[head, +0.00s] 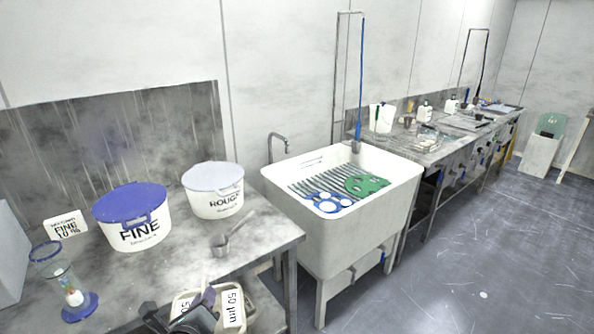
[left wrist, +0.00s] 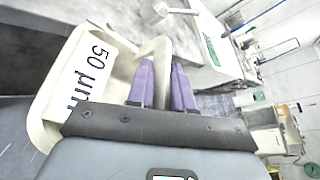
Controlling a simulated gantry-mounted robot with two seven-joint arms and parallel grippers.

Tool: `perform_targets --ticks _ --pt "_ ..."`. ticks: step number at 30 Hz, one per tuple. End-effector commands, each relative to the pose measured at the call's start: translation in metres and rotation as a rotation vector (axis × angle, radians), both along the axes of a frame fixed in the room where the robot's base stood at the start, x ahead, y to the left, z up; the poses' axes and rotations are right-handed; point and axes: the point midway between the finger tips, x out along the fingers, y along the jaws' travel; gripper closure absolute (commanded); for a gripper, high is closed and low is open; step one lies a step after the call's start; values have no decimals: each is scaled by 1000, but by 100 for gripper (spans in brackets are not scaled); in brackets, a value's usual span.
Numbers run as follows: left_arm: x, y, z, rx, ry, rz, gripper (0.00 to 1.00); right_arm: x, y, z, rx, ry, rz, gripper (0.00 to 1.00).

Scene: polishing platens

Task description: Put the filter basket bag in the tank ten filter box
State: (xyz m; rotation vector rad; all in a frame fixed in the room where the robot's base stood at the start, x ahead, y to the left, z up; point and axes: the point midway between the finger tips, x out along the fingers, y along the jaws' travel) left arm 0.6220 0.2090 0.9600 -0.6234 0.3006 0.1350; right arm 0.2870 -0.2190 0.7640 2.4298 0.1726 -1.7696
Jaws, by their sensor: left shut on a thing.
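A cream, box-like item labelled "50 µm" (head: 233,310) is at the bottom of the head view, partly behind my left gripper (head: 203,308). It fills the left of the left wrist view (left wrist: 88,75). My left gripper, with purple fingers (left wrist: 163,84), is shut on a cream upright part, which looks like part of the filter basket bag (left wrist: 152,55). The fingers hide much of this part. A second cream label reading "50" (head: 183,305) shows beside the gripper. I cannot make out any box marked tank ten. My right gripper is not in view.
A white sink (head: 350,225) stands to the right. A long workbench (head: 425,150) lies beyond; open floor (head: 470,260) is at right.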

Motion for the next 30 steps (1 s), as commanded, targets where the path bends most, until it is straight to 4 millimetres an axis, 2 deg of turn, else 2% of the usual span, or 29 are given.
perform_targets --ticks 1,3,9,13,23,26,30 --pt "-5 0 32 4 -7 -12 100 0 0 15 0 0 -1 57" --pt "-14 -1 58 4 -6 -25 100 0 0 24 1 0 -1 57" --pt "-38 -1 120 -2 -6 -38 100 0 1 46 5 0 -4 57" --pt "-55 0 154 -8 -5 -34 100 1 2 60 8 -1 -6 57" --pt "-55 -9 170 -2 5 -75 100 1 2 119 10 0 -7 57" --pt "-57 -11 177 -4 6 -85 100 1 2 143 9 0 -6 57" --pt "-61 -15 191 -5 6 -101 100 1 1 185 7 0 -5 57"
